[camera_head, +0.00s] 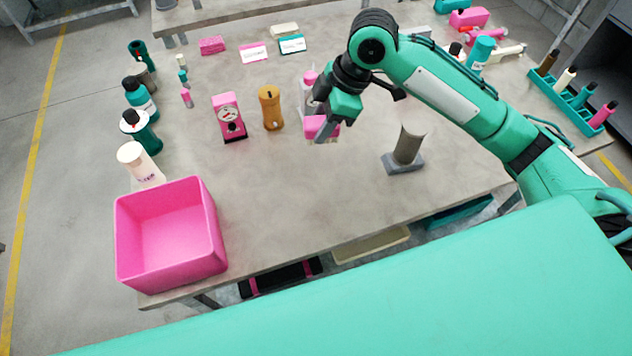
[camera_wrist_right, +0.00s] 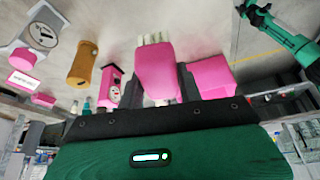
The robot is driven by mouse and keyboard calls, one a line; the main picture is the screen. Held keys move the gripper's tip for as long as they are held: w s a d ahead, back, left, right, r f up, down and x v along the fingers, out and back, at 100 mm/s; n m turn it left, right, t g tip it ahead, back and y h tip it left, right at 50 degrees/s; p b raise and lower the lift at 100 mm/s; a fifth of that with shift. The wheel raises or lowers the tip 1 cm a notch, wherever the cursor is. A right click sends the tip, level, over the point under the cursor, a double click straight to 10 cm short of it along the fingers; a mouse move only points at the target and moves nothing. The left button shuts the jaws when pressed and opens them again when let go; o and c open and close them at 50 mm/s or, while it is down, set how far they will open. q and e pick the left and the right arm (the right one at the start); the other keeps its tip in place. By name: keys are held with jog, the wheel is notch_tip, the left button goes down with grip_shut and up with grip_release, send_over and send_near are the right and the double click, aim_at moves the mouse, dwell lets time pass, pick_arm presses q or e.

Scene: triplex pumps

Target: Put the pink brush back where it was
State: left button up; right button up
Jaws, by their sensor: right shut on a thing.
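The pink brush (camera_head: 318,127) is held by my right gripper (camera_head: 326,128) above the middle of the table in the head view. In the wrist view its broad pink body (camera_wrist_right: 156,72) sits between the fingers, with pale bristles (camera_wrist_right: 153,38) at the end away from the palm. The fingers are shut on it. In the wrist view a teal arm (camera_wrist_right: 290,42), probably my left, shows at upper right; its dark end is too small to read. No left gripper shows in the head view.
A pink bin (camera_head: 170,262) stands at the table's front left corner. An orange bottle (camera_head: 271,107) and a pink dial device (camera_head: 229,117) stand left of the gripper. Bottles line the left edge. The front middle is clear.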

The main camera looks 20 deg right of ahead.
jog(key=shift+w+a+r+n+g, duration=0.15)
jog(key=shift+a+r+n+g, duration=0.05)
jog(key=shift+r+n, duration=0.25)
jog(key=shift+w+a+r+n+g, duration=0.1)
jog(key=shift+a+r+n+g, duration=0.1)
jog(key=shift+r+n, duration=0.25)
jog(key=shift+a+f+n, duration=0.1)
jog(key=shift+f+n, duration=0.05)
jog(key=shift+n, duration=0.15)
notch_tip(320, 180, down, 20)
jog(key=shift+r+p, duration=0.2)
jog(key=shift+p, duration=0.6)
jog(key=shift+f, duration=0.15)
jog(key=o, duration=1)
jog(key=shift+c, duration=0.2)
